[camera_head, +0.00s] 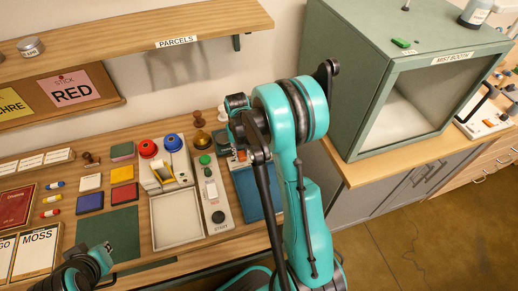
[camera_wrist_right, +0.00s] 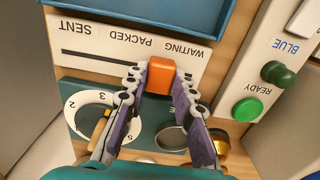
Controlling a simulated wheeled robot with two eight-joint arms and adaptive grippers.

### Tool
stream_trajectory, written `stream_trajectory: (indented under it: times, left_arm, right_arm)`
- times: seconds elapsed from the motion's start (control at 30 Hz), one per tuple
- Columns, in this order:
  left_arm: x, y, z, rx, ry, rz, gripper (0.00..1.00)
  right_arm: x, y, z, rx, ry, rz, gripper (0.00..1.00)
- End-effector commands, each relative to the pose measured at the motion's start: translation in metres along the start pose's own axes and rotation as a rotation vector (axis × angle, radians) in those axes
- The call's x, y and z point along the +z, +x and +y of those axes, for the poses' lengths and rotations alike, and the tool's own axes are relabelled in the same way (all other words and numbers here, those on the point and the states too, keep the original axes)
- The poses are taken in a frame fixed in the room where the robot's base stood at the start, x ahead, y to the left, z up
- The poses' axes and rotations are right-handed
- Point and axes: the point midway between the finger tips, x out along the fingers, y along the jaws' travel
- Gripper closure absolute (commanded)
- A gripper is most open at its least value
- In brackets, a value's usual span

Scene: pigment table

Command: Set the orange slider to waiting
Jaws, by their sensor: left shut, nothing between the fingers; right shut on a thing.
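The orange slider (camera_wrist_right: 161,72) is a small block on a pale strip (camera_wrist_right: 105,65) lettered SENT, PACKED and WAITING, which looks upside down in the right wrist view. The block sits close to the WAITING lettering, with dark slot running left from it toward SENT. My right gripper (camera_wrist_right: 161,84) has its fingers on both sides of the block and is shut on it. In the head view, my right arm and gripper mostly hide the strip. My left gripper (camera_head: 97,262) is low at the left in the head view, shut and empty, away from the slider.
A blue tray (camera_head: 257,194) lies beside the strip. A panel with a green READY button (camera_wrist_right: 247,109) and dark green knob (camera_wrist_right: 278,73) stands close to my right gripper. A dial (camera_wrist_right: 87,112) and metal cup (camera_wrist_right: 172,138) are near the fingers. The mist booth (camera_head: 352,75) stands at the right.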

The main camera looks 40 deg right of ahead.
Motion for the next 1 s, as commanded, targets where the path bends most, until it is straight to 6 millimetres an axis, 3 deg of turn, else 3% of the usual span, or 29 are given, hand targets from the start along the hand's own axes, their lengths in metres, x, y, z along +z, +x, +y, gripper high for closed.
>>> stream_trajectory:
  times: [0.03, 0.17, 0.5, 0.53, 0.6, 1.0]
  left_arm:
    - [0.001, 0.001, 0.000, 0.000, 0.000, 0.000, 1.00]
    - [0.001, 0.001, 0.000, 0.000, 0.000, 0.000, 1.00]
    - [0.001, 0.001, 0.000, 0.000, 0.000, 0.000, 1.00]
    - [0.001, 0.001, 0.000, 0.000, 0.000, 0.000, 1.00]
    - [0.001, 0.001, 0.000, 0.000, 0.000, 0.000, 1.00]
    - [0.001, 0.001, 0.000, 0.000, 0.000, 0.000, 1.00]
  right_arm:
    - [0.000, 0.001, -0.011, 0.000, -0.005, 0.001, 1.00]
    - [0.000, 0.000, -0.026, 0.000, -0.001, 0.001, 1.00]
    - [0.000, 0.000, -0.030, -0.004, -0.001, 0.000, 1.00]
    - [0.000, 0.000, -0.030, -0.004, -0.001, 0.000, 0.67]
    - [0.000, 0.000, -0.030, -0.004, -0.001, 0.000, 0.53]
    - [0.000, -0.009, -0.028, -0.001, 0.000, 0.001, 0.53]
